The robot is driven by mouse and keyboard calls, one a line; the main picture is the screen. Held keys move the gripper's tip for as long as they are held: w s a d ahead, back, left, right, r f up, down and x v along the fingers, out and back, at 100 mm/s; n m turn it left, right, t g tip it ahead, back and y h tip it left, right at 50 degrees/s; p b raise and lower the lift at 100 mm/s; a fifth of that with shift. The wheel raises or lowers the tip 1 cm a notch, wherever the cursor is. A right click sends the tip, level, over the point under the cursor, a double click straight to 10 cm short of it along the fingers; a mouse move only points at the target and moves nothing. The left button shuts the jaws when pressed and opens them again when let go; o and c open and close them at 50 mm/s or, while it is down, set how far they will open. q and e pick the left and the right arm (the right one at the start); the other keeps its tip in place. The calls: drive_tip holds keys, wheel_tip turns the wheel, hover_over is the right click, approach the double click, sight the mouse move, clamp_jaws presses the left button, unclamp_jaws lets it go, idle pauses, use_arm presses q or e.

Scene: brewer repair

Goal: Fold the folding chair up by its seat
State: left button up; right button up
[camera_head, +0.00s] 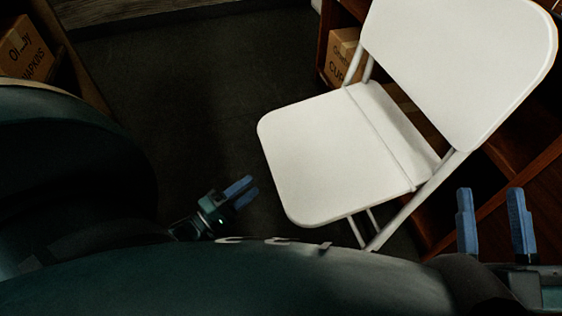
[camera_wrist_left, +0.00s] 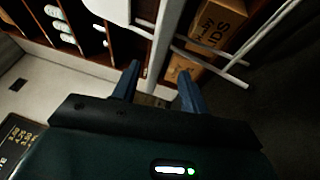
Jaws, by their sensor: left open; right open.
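The white folding chair stands unfolded in the head view. Its seat (camera_head: 325,155) lies flat and its backrest (camera_head: 465,65) rises at the right. My left gripper (camera_head: 250,185) is open and empty, apart from the seat, left of its near-left edge. In the left wrist view, the open fingers (camera_wrist_left: 157,70) face pale chair tubes (camera_wrist_left: 163,45); one tube lines up with the gap, but I cannot tell its distance. My right gripper (camera_head: 491,190) is open and upright, below the backrest and right of the chair's legs, with nothing between its fingers.
Brown wooden shelves with a cardboard box (camera_head: 342,55) stand close behind the chair. Another box (camera_head: 22,48) sits at the far left. The dark floor (camera_head: 190,95) left of the chair is clear. A cardboard box (camera_wrist_left: 215,25) shows in the left wrist view.

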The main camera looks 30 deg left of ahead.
use_arm(q)
drive_tip(key=b+x, duration=0.2)
drive_tip(key=x, duration=0.8)
drive_tip(key=shift+f+b, duration=0.1)
drive_tip(key=shift+b, duration=0.25)
drive_tip(key=shift+w+d, duration=0.2)
drive_tip(key=shift+w, duration=0.5)
use_arm(e)
drive_tip(key=shift+d+r+n+t+y, duration=0.2)
drive_tip(key=shift+r+n+t+y, duration=0.3)
drive_tip(key=shift+r+n+y, duration=1.55)
use_arm(q)
drive_tip(key=shift+c, duration=0.2)
clamp_jaws()
